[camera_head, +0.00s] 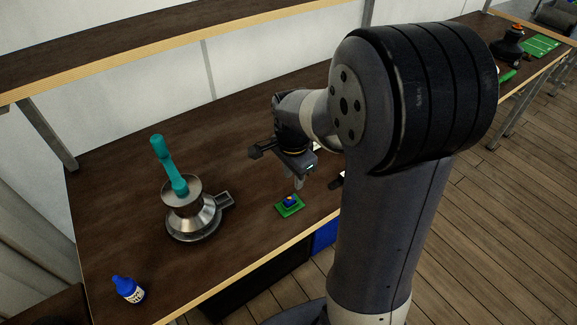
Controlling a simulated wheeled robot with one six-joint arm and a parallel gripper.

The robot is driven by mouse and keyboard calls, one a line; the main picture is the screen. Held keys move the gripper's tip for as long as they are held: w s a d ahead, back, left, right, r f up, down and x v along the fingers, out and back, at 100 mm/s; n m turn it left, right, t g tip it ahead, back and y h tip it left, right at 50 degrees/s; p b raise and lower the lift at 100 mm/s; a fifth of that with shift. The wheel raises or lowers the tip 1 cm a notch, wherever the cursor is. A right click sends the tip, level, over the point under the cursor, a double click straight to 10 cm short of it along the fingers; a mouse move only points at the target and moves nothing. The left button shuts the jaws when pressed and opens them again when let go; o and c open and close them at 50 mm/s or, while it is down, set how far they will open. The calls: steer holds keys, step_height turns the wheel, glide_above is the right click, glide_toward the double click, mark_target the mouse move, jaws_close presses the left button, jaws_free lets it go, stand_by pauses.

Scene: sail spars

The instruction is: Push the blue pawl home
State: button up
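A small blue piece with a bit of yellow, which looks like the blue pawl (290,201), sits on a small green base (288,211) near the table's front edge. My gripper (298,184) points down just above and slightly to the right of the blue piece in the picture. Its fingers look close together, but they are too small to tell whether they are open or shut. I cannot tell whether the fingertips touch the blue piece or how far in it sits.
A metal winch (194,216) with a teal handle (168,163) stands left of the green base. A blue bottle (128,289) is at the table's front left corner. The dark table (120,215) is clear between them. My arm hides the table's middle right.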

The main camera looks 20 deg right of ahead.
mark_target(290, 198)
steer(key=shift+s+a+r+g, duration=0.15)
steer(key=shift+s+a+g, duration=0.15)
steer(key=shift+a, duration=0.3)
step_height(290, 198, down, 8)
steer(key=b, duration=0.6)
steer(key=shift+r, duration=0.15)
steer(key=c, duration=0.4)
steer(key=o, duration=0.9)
steer(key=shift+r, duration=0.15)
